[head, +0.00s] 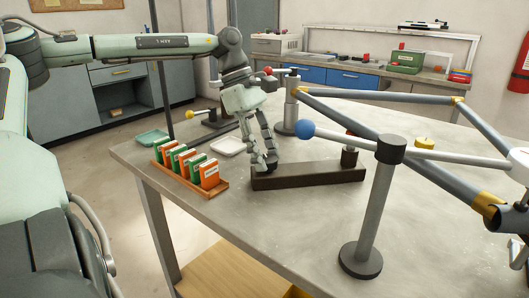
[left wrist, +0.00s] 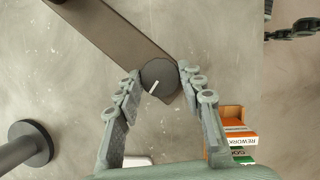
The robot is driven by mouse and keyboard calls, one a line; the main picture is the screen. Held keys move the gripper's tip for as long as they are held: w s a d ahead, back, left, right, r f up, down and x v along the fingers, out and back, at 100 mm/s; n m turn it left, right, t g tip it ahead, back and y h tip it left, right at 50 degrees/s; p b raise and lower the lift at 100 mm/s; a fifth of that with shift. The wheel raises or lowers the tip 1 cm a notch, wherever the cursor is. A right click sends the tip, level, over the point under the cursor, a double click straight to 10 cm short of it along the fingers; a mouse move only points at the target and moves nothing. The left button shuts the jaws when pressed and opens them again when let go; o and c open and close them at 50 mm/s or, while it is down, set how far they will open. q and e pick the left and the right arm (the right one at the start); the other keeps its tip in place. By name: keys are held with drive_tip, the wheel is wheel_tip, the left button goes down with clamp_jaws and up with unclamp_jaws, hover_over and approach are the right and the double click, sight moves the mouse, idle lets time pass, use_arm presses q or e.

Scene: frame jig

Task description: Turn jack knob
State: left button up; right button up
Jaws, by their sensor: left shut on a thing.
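The jack knob (left wrist: 158,77) is a dark round knob with a white pointer line, seen from above in the left wrist view. It sits at one end of a dark brown bar (left wrist: 122,38), which also lies on the table in the head view (head: 315,177). My left gripper (head: 267,162) points down at the bar's left end. In the left wrist view my left gripper (left wrist: 160,76) has a finger on each side of the knob and is shut on it. In the head view the fingers hide the knob. My right gripper does not show.
An orange rack (head: 213,190) of orange and green cards stands left of the bar. A white tray (head: 227,146) lies behind it.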

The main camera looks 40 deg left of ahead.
use_arm(q)
drive_tip(key=o, duration=1.2)
drive_tip(key=shift+c, duration=0.2)
drive_tip(key=shift+r, duration=0.1)
drive_tip(key=v, duration=1.2)
